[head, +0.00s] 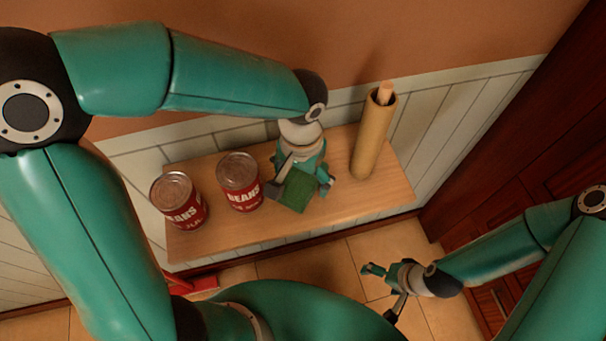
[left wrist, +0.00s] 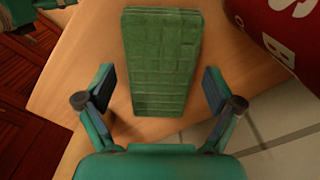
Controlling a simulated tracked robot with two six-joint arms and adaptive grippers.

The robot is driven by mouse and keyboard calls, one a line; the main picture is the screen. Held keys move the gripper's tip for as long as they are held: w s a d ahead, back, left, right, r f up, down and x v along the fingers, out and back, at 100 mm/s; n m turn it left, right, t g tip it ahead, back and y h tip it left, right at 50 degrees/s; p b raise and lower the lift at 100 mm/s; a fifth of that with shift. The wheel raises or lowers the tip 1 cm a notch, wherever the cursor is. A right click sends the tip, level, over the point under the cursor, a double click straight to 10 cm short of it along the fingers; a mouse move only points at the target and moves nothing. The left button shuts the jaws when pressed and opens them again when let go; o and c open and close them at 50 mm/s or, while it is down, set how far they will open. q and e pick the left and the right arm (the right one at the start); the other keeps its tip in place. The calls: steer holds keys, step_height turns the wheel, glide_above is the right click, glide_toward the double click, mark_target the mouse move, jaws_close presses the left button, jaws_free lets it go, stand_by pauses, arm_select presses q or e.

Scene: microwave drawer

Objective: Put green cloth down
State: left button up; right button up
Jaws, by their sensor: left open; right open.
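The green cloth (head: 298,191) is a folded rectangle on the wooden shelf, to the right of the bean cans. In the left wrist view the cloth (left wrist: 161,62) lies flat on the wood, ahead of and between the spread fingers. My left gripper (head: 300,187) is over the cloth from above; in its wrist view the left gripper (left wrist: 160,92) is open, with a gap between each finger and the cloth's sides. My right gripper (head: 383,288) is open and empty, low over the tiled floor at the right.
Two red bean cans, one at the left (head: 178,201) and one nearer the cloth (head: 239,182), stand on the wooden shelf (head: 235,235). A tan cylinder (head: 372,140) with a stick in it stands right of the cloth. A dark red cabinet (head: 520,150) is at the right.

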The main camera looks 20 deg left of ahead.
mark_target(302, 177)
arm_select(q)
step_height(302, 177, up, 12)
stand_by(0.6)
stand_by(0.5)
